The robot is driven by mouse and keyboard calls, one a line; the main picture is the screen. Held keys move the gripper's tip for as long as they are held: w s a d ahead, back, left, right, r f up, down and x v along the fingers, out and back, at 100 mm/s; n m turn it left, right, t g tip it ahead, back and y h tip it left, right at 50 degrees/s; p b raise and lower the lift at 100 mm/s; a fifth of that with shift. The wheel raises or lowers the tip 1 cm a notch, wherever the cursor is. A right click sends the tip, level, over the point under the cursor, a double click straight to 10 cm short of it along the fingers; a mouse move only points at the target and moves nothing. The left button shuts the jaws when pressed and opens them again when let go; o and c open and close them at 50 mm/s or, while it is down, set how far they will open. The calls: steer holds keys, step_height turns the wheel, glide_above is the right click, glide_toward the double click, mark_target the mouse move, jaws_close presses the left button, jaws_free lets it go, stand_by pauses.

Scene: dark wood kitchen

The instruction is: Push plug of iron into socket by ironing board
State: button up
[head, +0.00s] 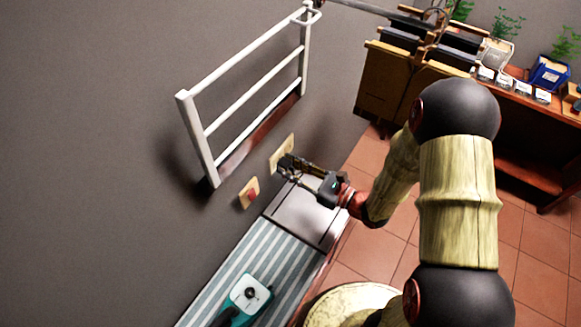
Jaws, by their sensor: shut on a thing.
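The teal and white iron (250,294) lies on the striped ironing board (226,278) at the lower middle. A beige socket plate (287,146) is on the grey wall just above the board's far end. My gripper (287,166) is at the lower part of this plate, its fingers pointing at the wall. It is shut on a small dark thing that appears to be the plug. The fingers hide most of the plug and part of the plate. I cannot tell whether the plug's pins are inside the socket. The cord cannot be made out.
A second beige plate with a red part (250,193) is on the wall to the left. A white wall rack (252,103) hangs above the plates. A wooden desk (510,115) with boxes and plants stands at the upper right. Tiled floor (522,222) is open right of the board.

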steer(key=shift+w+a, duration=0.2)
steer(key=shift+a, duration=0.05)
steer(key=o, duration=1.1)
steer(key=shift+o, duration=0.2)
steer(key=v, duration=1.2)
